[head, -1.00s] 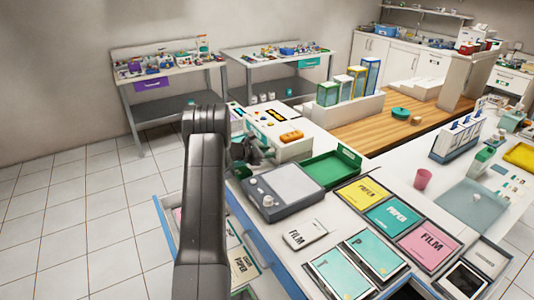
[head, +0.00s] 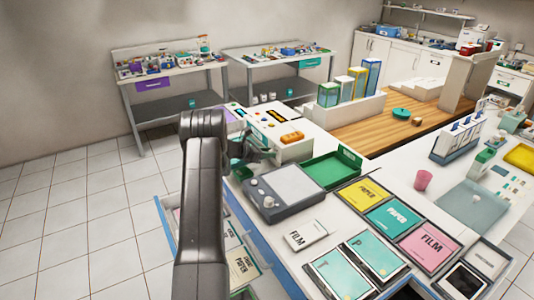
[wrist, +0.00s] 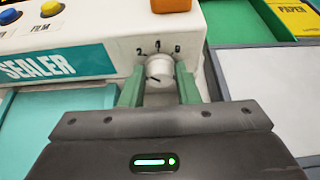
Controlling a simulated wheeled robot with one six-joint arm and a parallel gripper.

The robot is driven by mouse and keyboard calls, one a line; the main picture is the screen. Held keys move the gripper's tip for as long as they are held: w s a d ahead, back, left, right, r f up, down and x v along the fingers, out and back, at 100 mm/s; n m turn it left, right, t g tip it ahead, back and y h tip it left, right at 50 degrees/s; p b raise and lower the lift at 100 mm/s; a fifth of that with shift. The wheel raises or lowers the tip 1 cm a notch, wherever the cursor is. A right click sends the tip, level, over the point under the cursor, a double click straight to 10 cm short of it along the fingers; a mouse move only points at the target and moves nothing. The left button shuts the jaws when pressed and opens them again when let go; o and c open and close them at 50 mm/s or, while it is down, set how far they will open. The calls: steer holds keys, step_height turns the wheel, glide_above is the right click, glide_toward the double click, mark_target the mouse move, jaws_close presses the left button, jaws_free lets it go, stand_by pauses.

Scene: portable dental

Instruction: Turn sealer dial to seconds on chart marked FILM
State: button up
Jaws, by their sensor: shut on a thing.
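The sealer (head: 272,125) is a white box with a teal SEALER label, which also shows in the wrist view (wrist: 55,65). Its white dial (wrist: 158,68) is on the front face, with the numbers 2 and 4 and one more printed above it. A dark mark shows on the dial's lower left; its exact setting is unclear. My gripper (wrist: 159,88) is shut on the dial, one green finger on each side. In the head view my gripper (head: 258,154) is at the sealer's front, partly hidden by my arm. No seconds chart is readable.
A green tray (head: 330,170) and a grey flat device (head: 285,190) stand close by. A pink FILM packet (head: 428,245) lies at the front right.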

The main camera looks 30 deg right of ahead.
steer(key=o, duration=1)
steer(key=shift+c, duration=0.2)
steer(key=b+v, duration=0.3)
steer(key=v, duration=1)
steer(key=shift+a, duration=0.4)
steer(key=shift+r, duration=0.15)
steer(key=p+x, duration=0.3)
steer(key=x, duration=1.1)
steer(key=shift+r, duration=0.1)
